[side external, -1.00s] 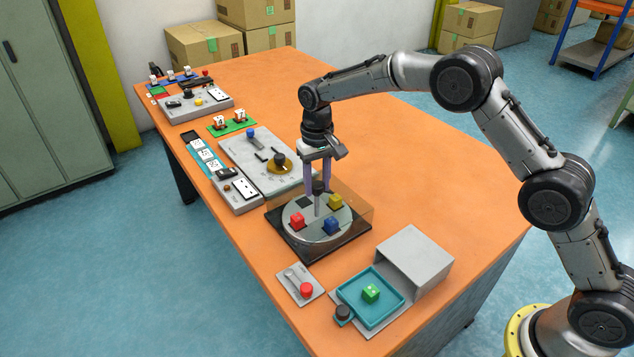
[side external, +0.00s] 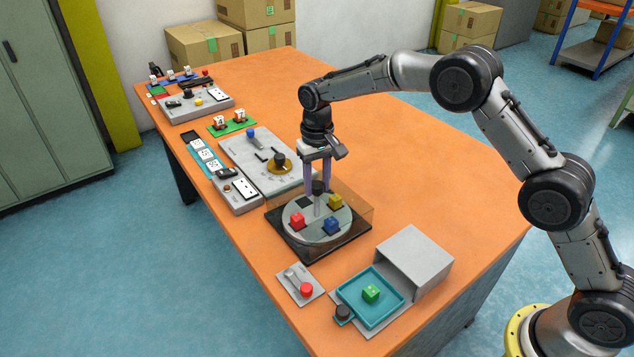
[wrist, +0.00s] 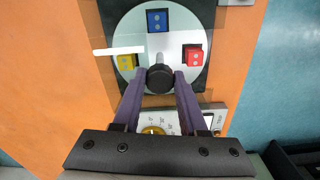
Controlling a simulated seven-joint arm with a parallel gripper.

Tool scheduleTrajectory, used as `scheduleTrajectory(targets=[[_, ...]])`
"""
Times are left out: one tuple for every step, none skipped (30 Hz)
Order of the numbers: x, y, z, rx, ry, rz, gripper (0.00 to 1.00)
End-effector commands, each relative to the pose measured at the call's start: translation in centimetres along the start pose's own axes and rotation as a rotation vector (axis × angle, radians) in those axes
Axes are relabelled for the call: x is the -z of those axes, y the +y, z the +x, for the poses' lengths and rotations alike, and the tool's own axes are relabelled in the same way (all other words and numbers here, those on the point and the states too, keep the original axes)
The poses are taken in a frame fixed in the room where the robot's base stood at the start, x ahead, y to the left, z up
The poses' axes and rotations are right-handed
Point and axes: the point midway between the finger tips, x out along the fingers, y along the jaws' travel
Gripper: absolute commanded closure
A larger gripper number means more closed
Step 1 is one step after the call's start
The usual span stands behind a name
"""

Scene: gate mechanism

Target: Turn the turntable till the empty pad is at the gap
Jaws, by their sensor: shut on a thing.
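The turntable (side external: 310,234) is a round grey disc on a dark square base. It carries a red cube (side external: 297,219), a blue cube (side external: 331,225) and a yellow cube (side external: 335,201). The empty pad (side external: 304,202) is a dark square on the far left of the disc in the side view. My gripper (side external: 318,186) is above the disc centre, shut on the dark knob (wrist: 160,77) atop a post. The wrist view shows a finger on each side of the knob; the empty pad is hidden there. A see-through guard (side external: 360,208) surrounds the disc; I cannot clearly tell where its gap is.
A grey panel with a brass dial (side external: 280,163) stands close behind the turntable. In front are a small plate with a red button (side external: 306,289) and a teal tray (side external: 345,297) holding a green cube, beside a grey box (side external: 415,252). The table's right side is clear.

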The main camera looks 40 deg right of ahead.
Motion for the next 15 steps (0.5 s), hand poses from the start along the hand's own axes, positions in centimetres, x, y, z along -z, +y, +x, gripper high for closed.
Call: scheduleTrajectory(targets=[[0.01, -0.09, -0.11, 0.002, 0.001, -0.002, 1.00], [0.01, -0.09, -0.11, 0.002, 0.001, -0.004, 1.00], [0.02, -0.09, -0.12, 0.002, 0.002, -0.007, 1.00], [0.02, -0.09, -0.12, 0.002, 0.002, -0.010, 1.00], [0.02, -0.09, -0.12, 0.002, 0.002, -0.014, 1.00], [0.02, -0.09, -0.12, 0.002, 0.002, -0.021, 1.00], [0.01, -0.09, -0.11, 0.002, 0.002, -0.028, 1.00], [0.01, -0.09, -0.11, 0.002, 0.001, -0.036, 1.00], [0.01, -0.08, -0.10, 0.002, 0.001, -0.046, 1.00], [0.00, -0.08, -0.09, 0.002, 0.001, -0.055, 1.00], [0.00, -0.08, -0.08, 0.002, 0.001, -0.066, 1.00], [0.00, -0.08, -0.08, 0.001, 0.001, -0.080, 1.00], [0.00, -0.08, -0.08, 0.001, 0.001, -0.092, 1.00], [0.01, -0.08, -0.08, 0.001, 0.001, -0.105, 1.00], [0.02, -0.08, -0.09, 0.001, 0.001, -0.123, 1.00]])
